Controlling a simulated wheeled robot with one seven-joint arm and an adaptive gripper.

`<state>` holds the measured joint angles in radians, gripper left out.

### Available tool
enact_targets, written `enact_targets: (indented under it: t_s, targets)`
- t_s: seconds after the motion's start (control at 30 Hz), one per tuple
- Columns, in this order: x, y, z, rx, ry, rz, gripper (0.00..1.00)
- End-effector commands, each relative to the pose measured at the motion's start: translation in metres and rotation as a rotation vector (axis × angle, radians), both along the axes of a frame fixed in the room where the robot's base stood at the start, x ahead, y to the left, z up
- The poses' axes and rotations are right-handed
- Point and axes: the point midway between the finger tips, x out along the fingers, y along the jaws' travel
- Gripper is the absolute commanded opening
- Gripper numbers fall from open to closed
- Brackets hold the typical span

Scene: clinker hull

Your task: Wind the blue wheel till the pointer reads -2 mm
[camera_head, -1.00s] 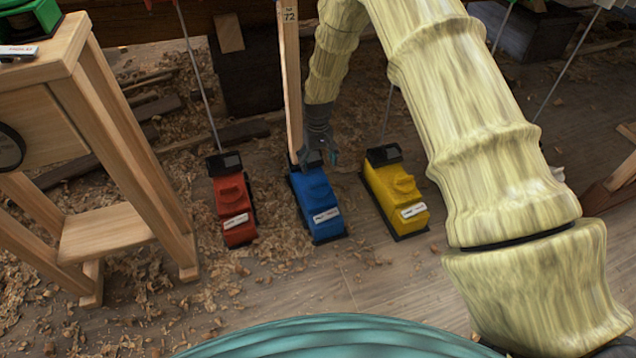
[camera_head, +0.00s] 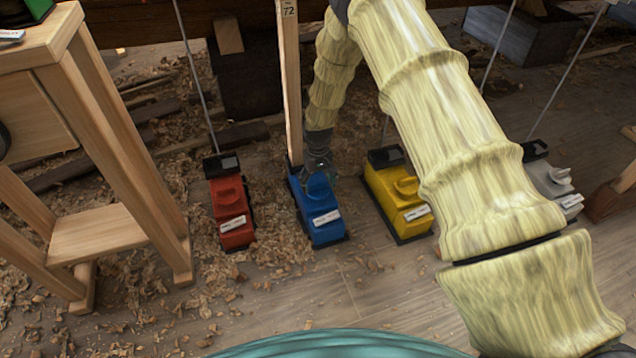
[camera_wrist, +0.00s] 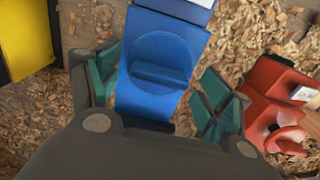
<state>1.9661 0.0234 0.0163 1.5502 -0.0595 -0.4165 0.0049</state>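The blue jack (camera_head: 322,215) stands on the floor at the foot of an upright wooden staff (camera_head: 290,80) marked 72. Its round blue wheel (camera_wrist: 160,62), with a raised bar across it, faces the wrist camera. My gripper (camera_wrist: 160,88) is open, with one teal finger on each side of the blue wheel; I cannot tell whether either finger touches it. No pointer or millimetre scale is readable in either view.
A red jack (camera_head: 233,212) stands to the left and a yellow jack (camera_head: 395,200) to the right. A grey jack (camera_head: 553,182) is farther right, partly behind my arm. A wooden stand (camera_head: 110,235) fills the left. Shavings cover the floor; open boards lie in front.

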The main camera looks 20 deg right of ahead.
Motion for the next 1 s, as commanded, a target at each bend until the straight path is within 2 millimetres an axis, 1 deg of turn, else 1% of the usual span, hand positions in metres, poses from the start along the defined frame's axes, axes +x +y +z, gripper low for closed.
enact_targets:
  t_s: [0.03,0.23,0.27,0.47,0.67,0.87,1.0]
  targets:
    - [-0.0001,0.0000,0.0000,0.000,0.000,0.000,0.71]
    - [-0.0002,0.0000,0.0000,0.000,0.000,0.000,0.35]
    - [-0.0001,0.0000,0.0000,0.000,0.000,0.000,0.33]
    - [-0.0002,-0.0001,0.0009,0.000,0.000,-0.007,0.33]
    - [-0.0002,0.0000,0.0039,-0.001,0.000,-0.061,0.33]
    - [-0.0005,0.0002,0.0063,0.000,0.000,-0.185,0.33]
    - [-0.0010,0.0001,0.0068,-0.002,0.001,-0.307,0.33]
